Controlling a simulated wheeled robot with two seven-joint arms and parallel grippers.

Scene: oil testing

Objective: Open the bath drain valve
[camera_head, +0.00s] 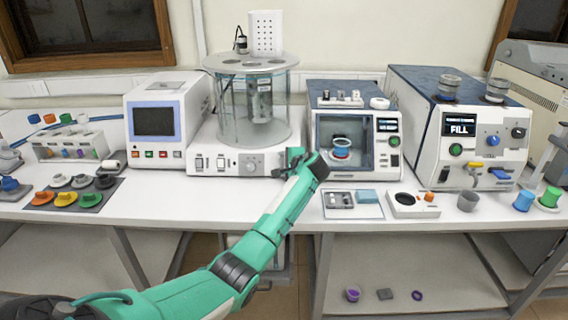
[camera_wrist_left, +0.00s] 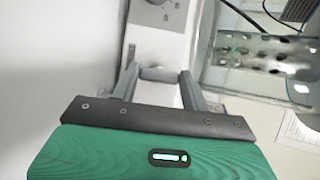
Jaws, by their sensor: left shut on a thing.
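The glass bath (camera_head: 229,110) stands on a white base with a round knob (camera_head: 251,163) and switches on its front. My left gripper (camera_head: 295,157) is at the right end of that base. In the left wrist view, its two fingers stand on either side of a small grey valve handle (camera_wrist_left: 158,74) at the white base, and they are shut on it. In the head view the gripper hides the valve handle. How far the valve is turned cannot be told. My right gripper is not in view.
A white instrument with a window (camera_head: 325,136) stands close to the right of my left gripper. A larger unit with a FILL display (camera_head: 460,130) is farther right. A screen device (camera_head: 155,121) is left of the bath. Small parts lie on the white bench.

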